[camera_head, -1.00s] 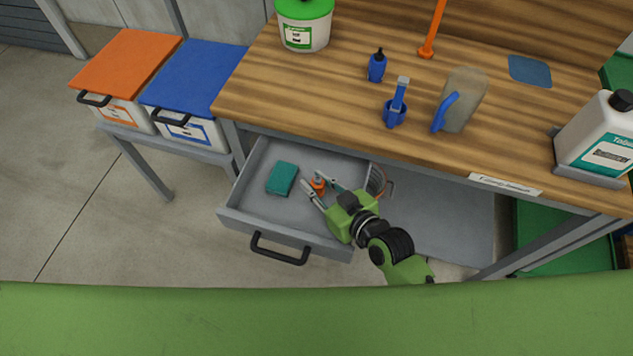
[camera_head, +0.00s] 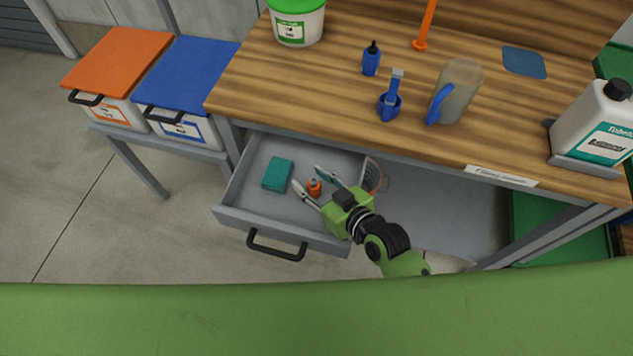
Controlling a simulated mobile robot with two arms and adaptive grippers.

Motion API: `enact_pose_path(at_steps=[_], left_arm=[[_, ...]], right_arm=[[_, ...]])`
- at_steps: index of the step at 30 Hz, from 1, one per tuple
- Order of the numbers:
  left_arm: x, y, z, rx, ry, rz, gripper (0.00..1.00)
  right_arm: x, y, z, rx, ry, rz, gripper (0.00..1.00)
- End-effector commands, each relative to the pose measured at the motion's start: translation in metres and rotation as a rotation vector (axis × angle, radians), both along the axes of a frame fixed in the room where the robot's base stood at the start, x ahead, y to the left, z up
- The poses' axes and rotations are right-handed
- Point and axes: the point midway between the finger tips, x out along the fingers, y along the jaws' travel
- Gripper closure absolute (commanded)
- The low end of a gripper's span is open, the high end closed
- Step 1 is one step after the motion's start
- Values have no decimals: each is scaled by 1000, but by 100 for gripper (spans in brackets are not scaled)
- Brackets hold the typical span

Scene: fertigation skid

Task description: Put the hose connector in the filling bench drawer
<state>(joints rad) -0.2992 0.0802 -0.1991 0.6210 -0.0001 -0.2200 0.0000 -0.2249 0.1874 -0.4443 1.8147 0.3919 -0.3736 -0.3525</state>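The filling bench drawer (camera_head: 233,215) is pulled open under the bench top. A small orange piece, which looks like the hose connector (camera_head: 314,187), is at the drawer's floor, right of a teal block. My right gripper (camera_head: 307,177) reaches into the drawer from the lower right. Its two fingers are spread on either side of the orange piece, with visible gaps to it. Whether the piece rests fully on the floor is hard to tell. My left gripper is not in view.
The teal block (camera_head: 278,174) lies in the drawer, which has a black handle (camera_head: 277,249). The bench top (camera_head: 330,95) holds a jug (camera_head: 457,92), blue tools and a white canister (camera_head: 597,125). Lidded bins stand left.

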Motion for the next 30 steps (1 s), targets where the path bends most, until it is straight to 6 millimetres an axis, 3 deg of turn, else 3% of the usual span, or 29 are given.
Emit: enact_pose_path(at_steps=[4, 19, 30], left_arm=[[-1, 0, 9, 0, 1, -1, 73], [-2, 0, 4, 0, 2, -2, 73], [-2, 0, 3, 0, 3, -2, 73]], right_arm=[[0, 1, 17, 4, -1, -1, 62], [-80, -54, 49, -2, 2, 0, 62], [-92, -62, 58, 0, 0, 0, 62]])
